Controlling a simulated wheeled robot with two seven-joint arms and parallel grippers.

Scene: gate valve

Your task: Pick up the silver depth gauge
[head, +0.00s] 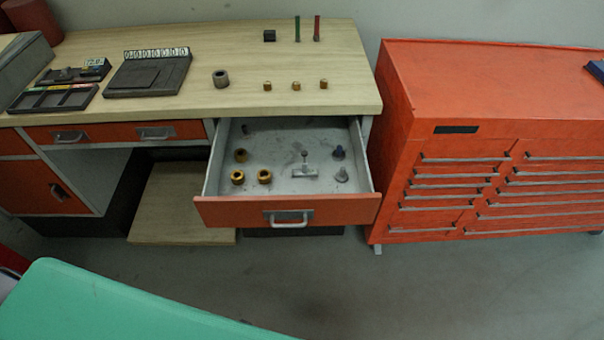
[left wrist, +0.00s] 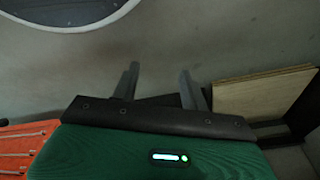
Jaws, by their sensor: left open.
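The silver depth gauge (head: 304,171), a flat base with a thin upright stem, lies in the open drawer (head: 335,206), right of the middle of its floor. My left gripper (left wrist: 158,82) shows only in the left wrist view, its two fingers apart with nothing between them. The gauge is not visible in that view, and the gripper is away from it. My right gripper is in neither view.
In the drawer, several brass rings (head: 264,176) lie left of the gauge and two small plunger-like parts (head: 342,175) stand close on its right. The wooden bench top (head: 330,92) overhangs behind. An orange tool cabinet (head: 440,110) stands to the right.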

